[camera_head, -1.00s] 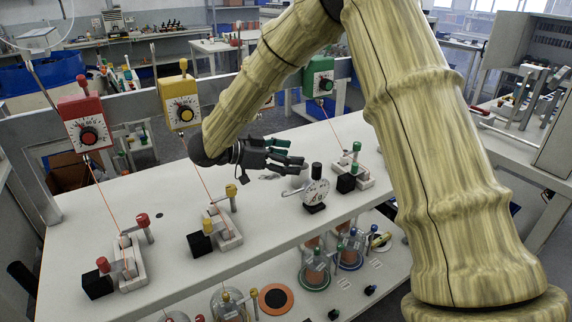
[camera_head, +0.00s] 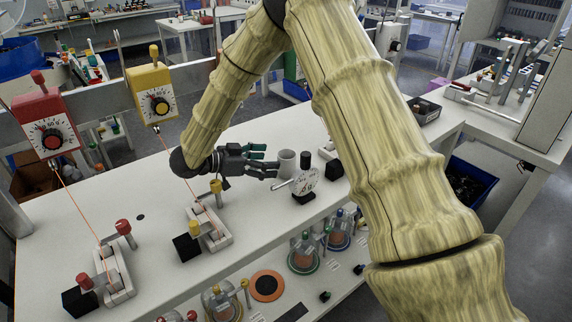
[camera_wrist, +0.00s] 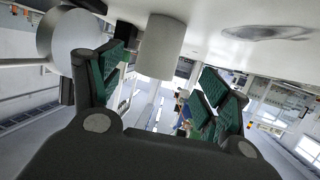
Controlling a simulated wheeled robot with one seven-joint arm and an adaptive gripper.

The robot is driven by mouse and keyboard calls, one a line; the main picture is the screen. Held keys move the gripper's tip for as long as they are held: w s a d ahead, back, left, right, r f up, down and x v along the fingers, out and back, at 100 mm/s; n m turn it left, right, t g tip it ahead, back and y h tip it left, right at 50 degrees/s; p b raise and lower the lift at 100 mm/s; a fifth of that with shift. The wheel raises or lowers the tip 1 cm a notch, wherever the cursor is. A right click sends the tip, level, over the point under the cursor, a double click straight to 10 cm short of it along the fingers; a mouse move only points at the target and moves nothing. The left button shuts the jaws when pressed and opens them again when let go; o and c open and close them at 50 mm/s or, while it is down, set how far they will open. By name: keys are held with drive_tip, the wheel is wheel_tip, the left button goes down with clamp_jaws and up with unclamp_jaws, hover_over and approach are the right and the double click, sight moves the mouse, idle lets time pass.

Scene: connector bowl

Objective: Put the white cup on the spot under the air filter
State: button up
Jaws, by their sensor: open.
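In the wrist view, where the worktop is at the top, the cup (camera_wrist: 162,46) shows between and beyond the teal finger pads of my gripper (camera_wrist: 165,85). Nothing is held. I cannot identify the air filter or the spot under it in these frames.
The dial gauge (camera_head: 304,181) stands close to the right of the cup; its disc (camera_wrist: 70,38) is by the left finger in the wrist view. A flat shiny patch (camera_wrist: 268,32) lies on the worktop. Yellow (camera_head: 154,95) and red (camera_head: 45,125) dial boxes stand at the back edge.

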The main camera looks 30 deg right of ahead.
sight(279, 159)
drive_tip(key=shift+s+d+r, duration=0.1)
drive_tip(key=shift+s+d, duration=0.1)
drive_tip(key=shift+d, duration=0.25)
drive_tip(key=shift+s+d, duration=0.2)
drive_tip(key=shift+d, duration=0.25)
drive_tip(key=shift+w+d+f, duration=0.2)
drive_tip(key=shift+d+f, duration=0.05)
drive_tip(key=p+x, duration=0.1)
drive_tip(key=x, duration=0.4)
drive_tip(key=shift+a+r, duration=0.1)
drive_tip(key=shift+s, duration=0.1)
drive_tip(key=c, duration=1.1)
